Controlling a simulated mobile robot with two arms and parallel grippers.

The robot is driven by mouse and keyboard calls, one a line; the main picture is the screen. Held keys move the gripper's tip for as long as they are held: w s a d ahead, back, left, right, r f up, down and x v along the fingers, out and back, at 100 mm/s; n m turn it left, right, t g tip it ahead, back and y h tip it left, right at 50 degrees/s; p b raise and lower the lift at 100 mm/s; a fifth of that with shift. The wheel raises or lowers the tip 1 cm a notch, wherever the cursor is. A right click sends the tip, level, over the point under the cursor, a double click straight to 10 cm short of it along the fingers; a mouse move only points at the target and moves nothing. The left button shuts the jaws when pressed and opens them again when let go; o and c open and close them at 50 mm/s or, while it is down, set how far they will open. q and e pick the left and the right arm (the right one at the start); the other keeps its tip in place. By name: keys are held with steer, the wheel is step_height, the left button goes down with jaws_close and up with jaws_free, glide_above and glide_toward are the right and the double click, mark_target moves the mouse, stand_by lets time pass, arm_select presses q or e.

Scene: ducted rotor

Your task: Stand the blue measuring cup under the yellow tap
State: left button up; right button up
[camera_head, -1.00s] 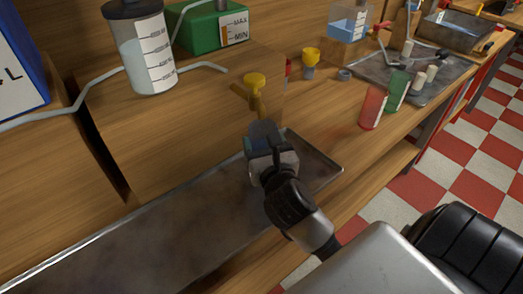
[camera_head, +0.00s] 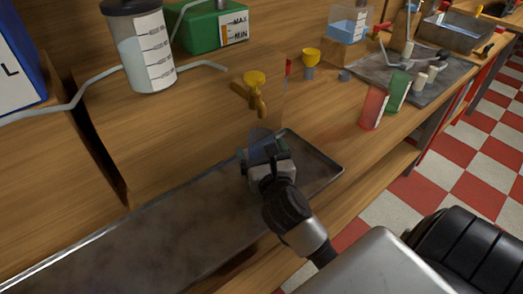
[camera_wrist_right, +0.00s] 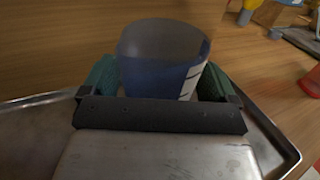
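The yellow tap (camera_head: 256,92) sticks out of the wooden front above the metal tray (camera_head: 130,245), its spout pointing down. The blue measuring cup (camera_head: 262,138) is translucent and upright, just below the spout in the head view. My right gripper (camera_head: 264,152) is around it, mostly hiding it there. In the right wrist view the cup (camera_wrist_right: 160,68), with white markings on its right side, sits between the two green finger pads, which look to touch its sides. I cannot tell whether its base touches the tray. My left gripper is not in view.
A clear tank (camera_head: 140,50) and a green box (camera_head: 212,27) stand on the ledge above. A red cup (camera_head: 373,107) and a green cup (camera_head: 396,92) stand on the counter at right. The tray's left part is bare.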

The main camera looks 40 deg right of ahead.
steer(key=shift+r, duration=0.15)
steer(key=b+v, duration=0.1)
steer(key=v, duration=0.8)
steer(key=shift+s, duration=0.15)
steer(key=shift+s+a+r+p, duration=0.2)
steer(key=shift+s+p, duration=0.1)
steer(key=shift+s, duration=0.2)
steer(key=shift+p+v, duration=0.35)
steer(key=shift+v, duration=0.45)
steer(key=shift+f, duration=0.15)
